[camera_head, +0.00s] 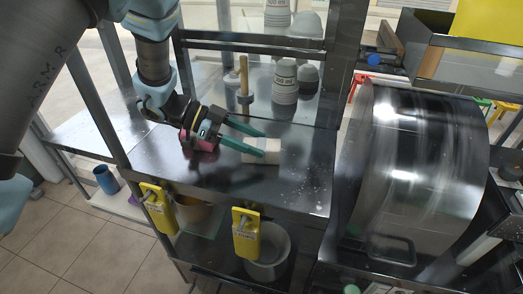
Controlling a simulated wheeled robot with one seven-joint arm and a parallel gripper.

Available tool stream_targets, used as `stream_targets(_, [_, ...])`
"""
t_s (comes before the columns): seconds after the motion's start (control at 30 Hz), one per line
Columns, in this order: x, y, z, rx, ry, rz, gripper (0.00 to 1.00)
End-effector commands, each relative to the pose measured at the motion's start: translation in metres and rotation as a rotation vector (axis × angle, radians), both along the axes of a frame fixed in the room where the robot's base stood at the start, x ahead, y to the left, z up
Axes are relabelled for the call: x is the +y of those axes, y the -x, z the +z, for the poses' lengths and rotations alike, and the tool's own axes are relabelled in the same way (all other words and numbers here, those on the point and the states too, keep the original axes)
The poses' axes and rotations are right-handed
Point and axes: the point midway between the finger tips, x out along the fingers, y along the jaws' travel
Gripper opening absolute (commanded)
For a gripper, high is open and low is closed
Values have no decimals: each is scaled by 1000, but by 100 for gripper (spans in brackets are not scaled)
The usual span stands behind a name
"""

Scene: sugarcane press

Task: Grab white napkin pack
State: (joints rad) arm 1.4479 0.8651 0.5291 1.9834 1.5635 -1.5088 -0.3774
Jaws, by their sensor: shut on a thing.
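The white napkin pack (271,148) lies on the dark metal counter (302,190), near the counter's middle. My gripper (262,143) reaches in from the left with its green fingers at the pack, one on the far side and one on the near side. The fingers are shut on the pack. The pack seems to rest on or just above the counter; I cannot tell which. Parts of the pack are hidden behind the fingers.
A red object (201,141) sits below my wrist. Stacked cups (285,82) and a wooden-handled tool (244,80) stand behind. A large metal drum (415,165) is on the right. Yellow tags (246,233) hang at the front edge. The counter right of the pack is clear.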

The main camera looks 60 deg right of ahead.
Motion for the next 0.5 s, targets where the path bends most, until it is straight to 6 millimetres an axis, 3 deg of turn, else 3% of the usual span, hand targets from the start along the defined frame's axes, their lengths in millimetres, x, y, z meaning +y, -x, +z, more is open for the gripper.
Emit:
stream_targets(0.03, [0, 0, 0, 0, -1, 0, 31])
stream_targets(0.27, [0, 0, -1, 0, -1, 0, 6])
stream_targets(0.5, [0, 0, 0, 0, -1, 0, 5])
